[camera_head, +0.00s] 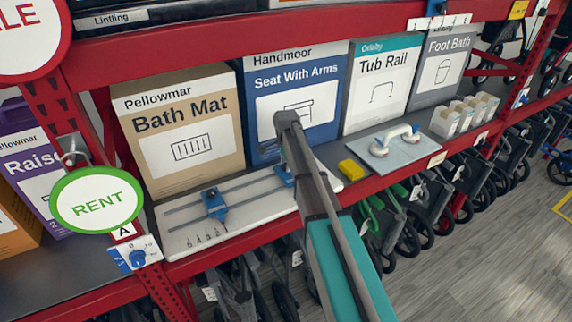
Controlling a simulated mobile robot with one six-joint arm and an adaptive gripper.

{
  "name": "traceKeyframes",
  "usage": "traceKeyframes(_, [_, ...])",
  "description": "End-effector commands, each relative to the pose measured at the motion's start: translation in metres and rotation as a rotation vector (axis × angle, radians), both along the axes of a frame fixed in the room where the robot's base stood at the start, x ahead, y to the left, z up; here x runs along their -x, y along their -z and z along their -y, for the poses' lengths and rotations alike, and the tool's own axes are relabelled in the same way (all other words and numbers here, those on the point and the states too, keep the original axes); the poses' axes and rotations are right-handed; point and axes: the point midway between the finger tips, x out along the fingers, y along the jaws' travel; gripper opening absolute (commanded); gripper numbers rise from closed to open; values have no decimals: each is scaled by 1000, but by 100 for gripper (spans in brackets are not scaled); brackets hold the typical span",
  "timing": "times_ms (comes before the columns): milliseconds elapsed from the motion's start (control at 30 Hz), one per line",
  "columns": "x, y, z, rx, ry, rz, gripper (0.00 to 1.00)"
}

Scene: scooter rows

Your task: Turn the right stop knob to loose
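A pale board (185,240) with two grey rails lies on the red shelf, with small marks along its front left. A blue left stop (214,203) with a dark knob sits across the rails. A blue right stop (284,173) shows only in part, just left of my arm. Its knob cannot be made out, so its setting cannot be told. My arm, grey and teal, reaches up from the bottom of the picture across the right part of the board. No fingertips of my gripper show; the arm may hide them.
Bath Mat (180,130), Seat With Arms (322,108), Tub Rail (382,85) and Foot Bath boxes (438,70) stand behind. A yellow block (351,169) and a handled pad (398,150) lie to the right.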

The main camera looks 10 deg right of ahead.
Motion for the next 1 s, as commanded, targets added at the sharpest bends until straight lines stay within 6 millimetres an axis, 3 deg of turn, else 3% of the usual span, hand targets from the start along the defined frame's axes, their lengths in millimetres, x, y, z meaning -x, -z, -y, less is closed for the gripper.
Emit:
traceKeyframes(33, [0,0,0,0,0,1,29])
traceKeyframes(167, [0,0,0,0,0,1,8])
traceKeyframes(567, [-1,0,0,0,-58,1,8])
traceKeyframes(1000, [-1,0,-1,-1,-357,2,8])
